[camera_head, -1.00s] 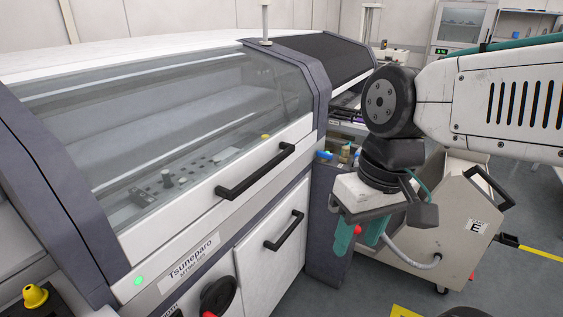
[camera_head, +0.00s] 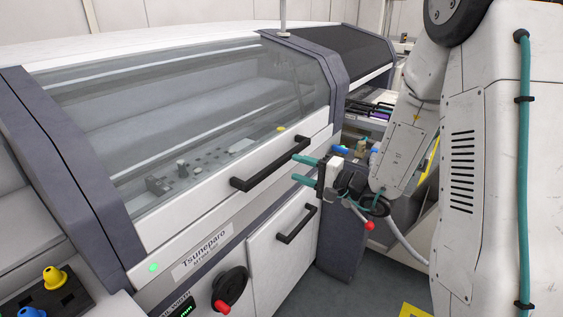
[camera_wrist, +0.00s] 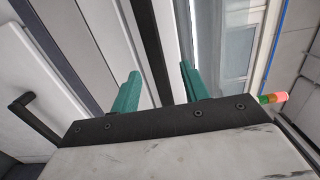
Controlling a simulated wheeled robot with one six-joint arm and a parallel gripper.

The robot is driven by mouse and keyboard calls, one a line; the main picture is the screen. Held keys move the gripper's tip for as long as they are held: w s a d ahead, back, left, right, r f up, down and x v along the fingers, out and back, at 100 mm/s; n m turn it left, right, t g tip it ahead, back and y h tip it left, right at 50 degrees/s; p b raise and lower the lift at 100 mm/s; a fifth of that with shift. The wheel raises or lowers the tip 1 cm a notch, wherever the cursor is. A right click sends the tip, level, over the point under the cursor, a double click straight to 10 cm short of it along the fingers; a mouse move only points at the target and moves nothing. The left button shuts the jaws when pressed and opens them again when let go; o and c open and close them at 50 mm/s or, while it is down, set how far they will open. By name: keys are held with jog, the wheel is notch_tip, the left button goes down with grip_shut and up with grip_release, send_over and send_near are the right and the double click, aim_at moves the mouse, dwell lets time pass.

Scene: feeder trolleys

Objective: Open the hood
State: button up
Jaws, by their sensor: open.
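The hood (camera_head: 205,113) of the machine is closed; it has a large clear window and a white lower frame. Its black bar handle (camera_head: 270,165) sits on that frame. My gripper (camera_head: 304,169) is open, its two teal fingers pointing left at the right end of the handle. In the wrist view the teal fingers (camera_wrist: 158,90) stand apart, and the black handle bar (camera_wrist: 152,50) runs up between them. Nothing is visibly gripped. Whether the fingers touch the handle cannot be told.
Below the hood is a white door with a second black handle (camera_head: 297,224) and a black and red rotary knob (camera_head: 230,289). A button box (camera_head: 52,298) with yellow and blue knobs is at lower left.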

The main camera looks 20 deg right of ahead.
aim_at(284, 161)
jog(key=shift+w+d+f+m+t+h, duration=0.15)
jog(key=shift+w+f+h, duration=0.05)
jog(key=shift+w, duration=0.15)
jog(key=shift+w+d+f+m+t+h, duration=0.1)
jog(key=shift+w+f+m+t+h, duration=0.1)
jog(key=shift+w, duration=0.15)
jog(key=x, duration=0.6)
jog(key=shift+w+a, duration=0.25)
jog(key=shift+w, duration=0.05)
grip_shut()
